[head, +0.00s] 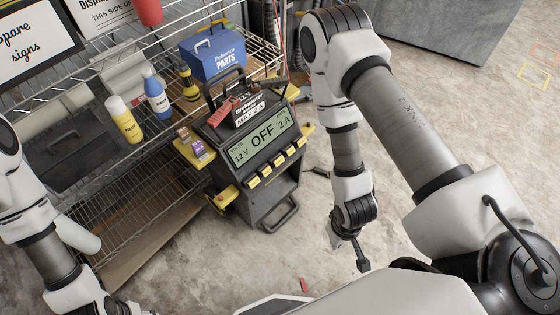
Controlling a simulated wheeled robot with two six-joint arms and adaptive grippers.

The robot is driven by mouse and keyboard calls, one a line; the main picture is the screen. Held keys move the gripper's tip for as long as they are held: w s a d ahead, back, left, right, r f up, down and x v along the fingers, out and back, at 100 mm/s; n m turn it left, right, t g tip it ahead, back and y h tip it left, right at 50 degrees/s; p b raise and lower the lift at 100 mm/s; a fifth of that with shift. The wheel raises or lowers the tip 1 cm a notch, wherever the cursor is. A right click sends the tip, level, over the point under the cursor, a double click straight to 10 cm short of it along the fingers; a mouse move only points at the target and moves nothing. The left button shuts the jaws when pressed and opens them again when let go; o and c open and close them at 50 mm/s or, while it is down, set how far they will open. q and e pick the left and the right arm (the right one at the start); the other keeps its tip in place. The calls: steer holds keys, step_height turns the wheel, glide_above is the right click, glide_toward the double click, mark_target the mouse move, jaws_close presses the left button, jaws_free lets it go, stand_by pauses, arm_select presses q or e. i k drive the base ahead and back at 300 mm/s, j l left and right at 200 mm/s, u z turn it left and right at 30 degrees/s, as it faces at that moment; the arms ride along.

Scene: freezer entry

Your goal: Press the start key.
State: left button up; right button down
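A dark battery charger (258,150) stands in front of the shelf rack. Its display (264,138) reads 12 V, OFF and 2 A. Below the display is a slanted row of several yellow keys (279,161); their labels are too small to read, so I cannot tell which is the start key. My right gripper (350,250) hangs to the right of the charger, apart from it, pointing down over the floor with nothing visible in it. Its finger opening is unclear from this angle. My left arm is at the lower left, and its fingers are outside the picture.
A wire shelf rack (105,185) holds a yellow bottle (124,120), a blue bottle (157,96) and a blue parts box (213,55). Red and black clamps (222,112) lie on the charger's top. Concrete floor (300,225) is free between charger and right gripper.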

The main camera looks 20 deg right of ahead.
mark_target(280, 159)
steer(key=i+j+z, duration=0.2)
steer(key=j, duration=0.15)
steer(key=i+j+z, duration=0.2)
steer(key=j, duration=0.2)
steer(key=j+z, duration=0.2)
steer(key=j, duration=0.2)
